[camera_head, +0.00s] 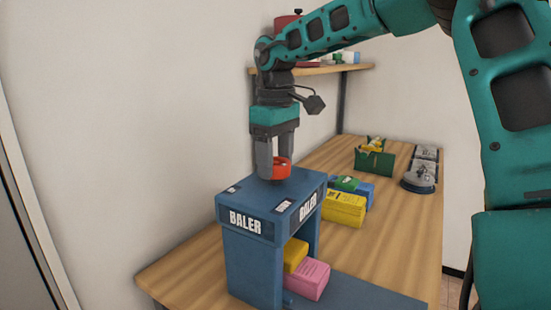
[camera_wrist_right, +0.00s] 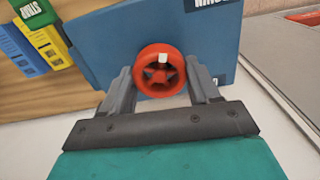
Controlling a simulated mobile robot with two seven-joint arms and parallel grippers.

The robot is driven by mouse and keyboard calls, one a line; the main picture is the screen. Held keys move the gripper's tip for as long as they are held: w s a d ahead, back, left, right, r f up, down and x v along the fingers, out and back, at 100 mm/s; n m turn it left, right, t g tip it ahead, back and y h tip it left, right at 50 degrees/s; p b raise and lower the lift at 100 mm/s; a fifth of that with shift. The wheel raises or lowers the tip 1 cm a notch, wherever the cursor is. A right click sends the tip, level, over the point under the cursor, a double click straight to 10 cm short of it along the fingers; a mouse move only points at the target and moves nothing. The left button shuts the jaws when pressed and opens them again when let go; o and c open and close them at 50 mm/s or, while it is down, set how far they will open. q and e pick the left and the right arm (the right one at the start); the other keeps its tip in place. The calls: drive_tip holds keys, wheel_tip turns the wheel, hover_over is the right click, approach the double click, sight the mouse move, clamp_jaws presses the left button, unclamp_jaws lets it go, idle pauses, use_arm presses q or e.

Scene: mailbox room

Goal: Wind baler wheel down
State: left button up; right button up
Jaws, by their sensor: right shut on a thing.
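The blue baler (camera_head: 252,262) stands on the wooden table, with BALER labels on its top edges. Its red wheel (camera_head: 281,168) sits above the top plate and also shows in the right wrist view (camera_wrist_right: 160,70), with a white mark near its upper rim. My right gripper (camera_head: 277,170) points down over the baler top and is shut on the wheel, one finger on each side of it. Inside the baler lie a yellow block (camera_head: 294,255) and a pink block (camera_head: 309,279). My left gripper is not in view.
Behind the baler on the wooden table (camera_head: 325,155) are a yellow block (camera_head: 344,209), a green box (camera_head: 375,162) and grey devices (camera_head: 419,177). A wooden shelf (camera_head: 318,69) with items hangs on the wall above. The wall is close on the left.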

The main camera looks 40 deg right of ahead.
sight(276, 161)
drive_tip(key=shift+r, duration=0.1)
idle(0.3)
drive_tip(key=o, duration=1.1)
drive_tip(key=shift+c, duration=0.2)
wheel_tip(276, 161, up, 13)
drive_tip(key=p, duration=0.2)
